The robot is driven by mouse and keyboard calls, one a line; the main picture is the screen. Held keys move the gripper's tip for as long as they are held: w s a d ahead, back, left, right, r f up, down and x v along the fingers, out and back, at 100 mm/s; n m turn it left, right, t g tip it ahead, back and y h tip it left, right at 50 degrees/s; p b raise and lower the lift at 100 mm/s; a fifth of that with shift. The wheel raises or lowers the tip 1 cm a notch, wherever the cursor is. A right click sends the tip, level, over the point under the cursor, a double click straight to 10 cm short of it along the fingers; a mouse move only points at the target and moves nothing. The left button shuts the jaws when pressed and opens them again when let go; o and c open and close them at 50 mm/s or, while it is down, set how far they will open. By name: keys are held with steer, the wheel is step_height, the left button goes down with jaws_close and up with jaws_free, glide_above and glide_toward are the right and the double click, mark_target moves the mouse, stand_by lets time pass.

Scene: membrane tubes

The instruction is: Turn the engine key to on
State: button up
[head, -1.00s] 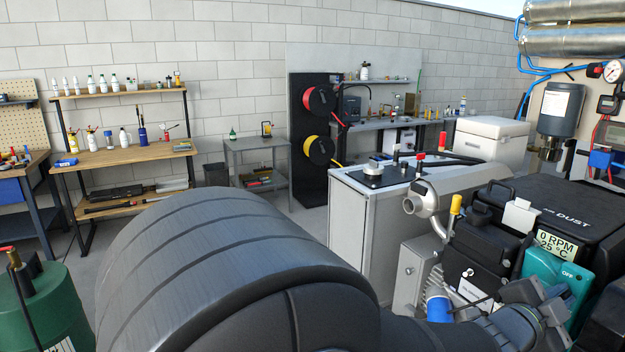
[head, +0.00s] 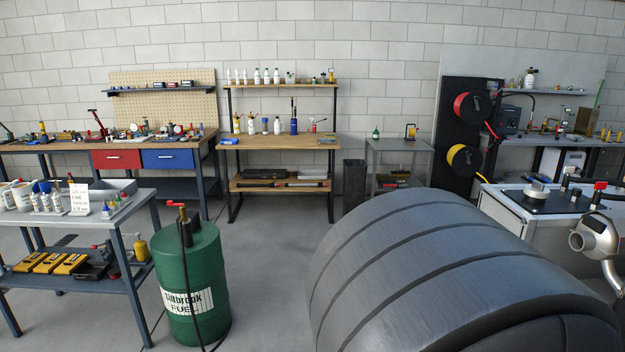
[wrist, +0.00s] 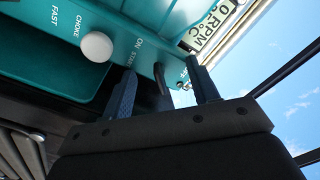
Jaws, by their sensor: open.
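In the wrist view, my gripper (wrist: 163,68) is open at the teal engine panel (wrist: 143,30). A dark, upright piece that looks like the engine key (wrist: 161,80) stands between the two fingers, with a gap visible on each side. The panel has lettering reading ON, START and OFF around the key; OFF is partly hidden by the right finger. A small shiny metal piece (wrist: 182,86) shows beside the right finger. The key's exact angle is hard to tell. The head view does not show the panel, key or gripper.
A white round knob (wrist: 97,46) near CHOKE and FAST sits left of my fingers. A display (wrist: 208,24) reading RPM and °C is above.

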steer(key=a, duration=0.9)
stand_by(0.3)
steer(key=d, duration=0.9)
steer(key=shift+n, duration=1.4)
